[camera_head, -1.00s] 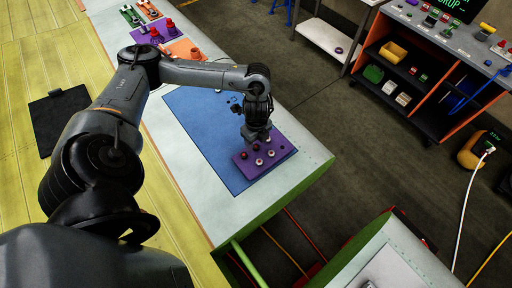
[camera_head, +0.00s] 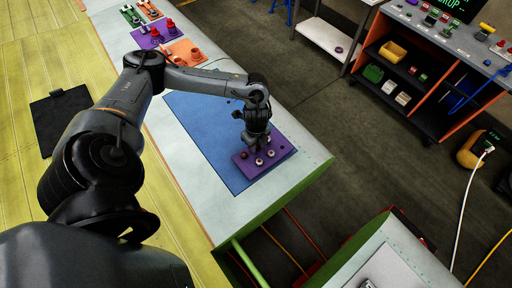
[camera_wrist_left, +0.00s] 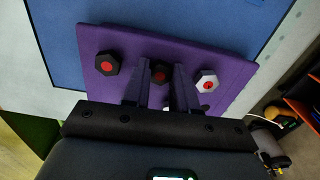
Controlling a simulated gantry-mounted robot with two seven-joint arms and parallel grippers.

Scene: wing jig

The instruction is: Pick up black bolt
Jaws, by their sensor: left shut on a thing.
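My left gripper (camera_head: 257,146) is low over the purple board (camera_head: 283,158) near the end of the long table. In the left wrist view, its two fingers (camera_wrist_left: 161,78) are on either side of a dark hex bolt (camera_wrist_left: 159,71) with a red centre, and the gripper is shut on it. The bolt is partly hidden by the fingers, and I cannot tell whether it has left the board. Another dark hex bolt with a red centre (camera_wrist_left: 107,63) is to the left. A silver hex bolt (camera_wrist_left: 207,82) with a red centre is to the right. My right gripper is out of view.
The purple board lies partly over a blue mat (camera_head: 208,125) on the pale table (camera_head: 185,200). Orange and purple plates with red parts (camera_head: 184,50) lie at its far end. A shelf unit (camera_head: 420,85) stands across the dark floor at right.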

